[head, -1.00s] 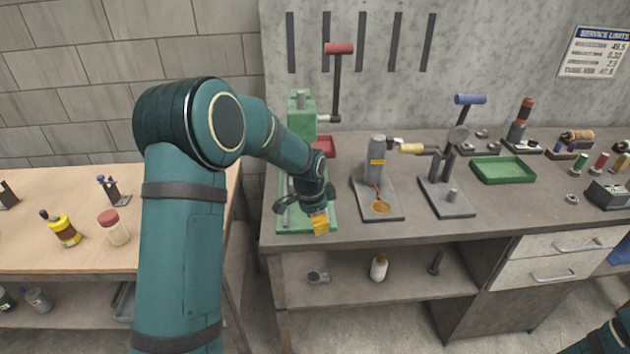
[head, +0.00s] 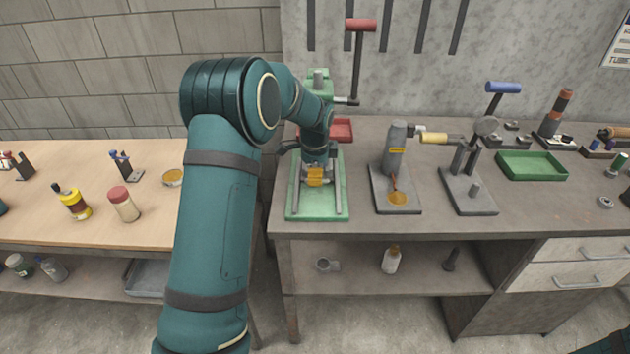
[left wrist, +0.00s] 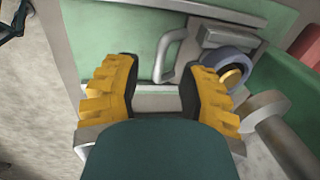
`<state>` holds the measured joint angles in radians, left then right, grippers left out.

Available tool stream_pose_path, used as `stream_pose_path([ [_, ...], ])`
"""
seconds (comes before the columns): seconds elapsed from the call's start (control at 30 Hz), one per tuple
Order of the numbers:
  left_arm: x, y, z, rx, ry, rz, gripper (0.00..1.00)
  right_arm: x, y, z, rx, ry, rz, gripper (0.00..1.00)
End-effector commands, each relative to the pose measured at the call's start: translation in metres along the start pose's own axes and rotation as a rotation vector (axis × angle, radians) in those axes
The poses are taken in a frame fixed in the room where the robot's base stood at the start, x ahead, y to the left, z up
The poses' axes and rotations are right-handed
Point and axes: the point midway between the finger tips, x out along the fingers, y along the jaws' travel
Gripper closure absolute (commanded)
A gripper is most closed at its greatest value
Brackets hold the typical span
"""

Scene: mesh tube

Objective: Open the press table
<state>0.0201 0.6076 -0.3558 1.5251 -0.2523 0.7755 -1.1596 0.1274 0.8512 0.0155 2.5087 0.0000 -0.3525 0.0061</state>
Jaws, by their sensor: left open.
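The green press (head: 319,85) stands on the left end of the grey bench, with a red-handled lever (head: 361,25). Its flat green base (head: 318,212) carries two grey rails. My left gripper (head: 316,178) is open, with yellow fingers pointing down over the base. In the left wrist view, my left gripper (left wrist: 165,82) has its fingers apart, on either side of the lower end of a grey bar handle (left wrist: 166,52). I cannot tell whether they touch it. My arm hides much of the press and its table. My right gripper is out of view.
A grey stand (head: 396,150) with a yellow-handled lever is right of the press, then a blue-handled one (head: 503,87). A wooden table (head: 100,225) is at left, past a gap.

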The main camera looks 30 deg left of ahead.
Motion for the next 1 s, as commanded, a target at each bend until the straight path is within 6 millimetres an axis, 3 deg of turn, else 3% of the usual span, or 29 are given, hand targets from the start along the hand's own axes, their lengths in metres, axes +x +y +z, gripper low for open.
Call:
stream_pose_path([
  [0.2, 0.025, 0.000, 0.000, -0.001, 0.000, 0.001, 0.59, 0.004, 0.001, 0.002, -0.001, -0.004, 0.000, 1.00],
  [0.6, 0.030, 0.000, 0.000, -0.001, 0.000, 0.000, 0.56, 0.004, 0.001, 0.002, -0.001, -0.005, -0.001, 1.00],
  [0.73, 0.030, 0.000, 0.000, -0.001, 0.001, 0.000, 1.00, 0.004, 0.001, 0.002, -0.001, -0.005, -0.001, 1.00],
  [1.0, 0.030, 0.000, 0.000, -0.001, 0.000, 0.001, 1.00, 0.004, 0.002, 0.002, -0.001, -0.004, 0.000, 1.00],
])
